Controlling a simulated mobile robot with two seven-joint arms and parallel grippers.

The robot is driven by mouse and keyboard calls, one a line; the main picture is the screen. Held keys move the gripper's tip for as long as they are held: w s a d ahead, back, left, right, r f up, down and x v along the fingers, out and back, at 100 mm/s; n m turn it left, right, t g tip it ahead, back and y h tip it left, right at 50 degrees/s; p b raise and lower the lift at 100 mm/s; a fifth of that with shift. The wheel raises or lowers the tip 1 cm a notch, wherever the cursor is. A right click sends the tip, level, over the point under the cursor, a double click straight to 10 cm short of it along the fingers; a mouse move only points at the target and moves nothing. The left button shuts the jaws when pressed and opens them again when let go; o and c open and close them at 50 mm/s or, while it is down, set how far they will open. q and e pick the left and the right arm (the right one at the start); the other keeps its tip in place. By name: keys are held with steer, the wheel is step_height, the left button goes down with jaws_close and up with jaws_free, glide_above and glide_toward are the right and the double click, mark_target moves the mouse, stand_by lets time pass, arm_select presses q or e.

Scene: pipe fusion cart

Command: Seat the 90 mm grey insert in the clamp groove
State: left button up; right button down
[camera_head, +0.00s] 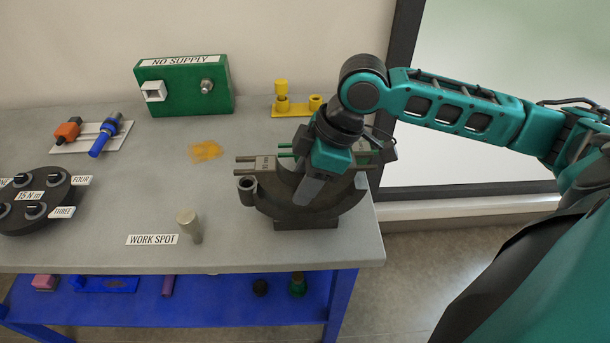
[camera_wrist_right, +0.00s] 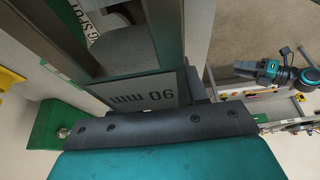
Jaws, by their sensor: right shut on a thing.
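The grey insert (camera_wrist_right: 150,90), marked "90 mm" and upside down in the right wrist view, is between the fingers of my right gripper. In the head view my right gripper (camera_head: 309,190) is shut on it, over the dark curved clamp (camera_head: 350,203) at the table's right end. The gripper hides much of the insert and the groove there. I cannot tell whether the insert touches the groove or sits above it.
The table (camera_head: 120,210) has free room left of the clamp. A grey cylinder (camera_head: 189,226) stands by the WORK SPOT label (camera_head: 152,239). A yellow stand (camera_head: 290,108) and green NO SUPPLY box (camera_head: 186,88) are behind. A dark round dial unit (camera_head: 35,199) is at left.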

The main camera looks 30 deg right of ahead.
steer(key=shift+f+b, duration=0.3)
steer(key=shift+f, duration=0.8)
steer(key=c, duration=0.5)
jaws_free()
steer(key=shift+s+f, duration=0.1)
steer(key=p+v, duration=0.1)
steer(key=v, duration=1.1)
steer(key=shift+r, duration=0.45)
steer(key=shift+s, duration=0.1)
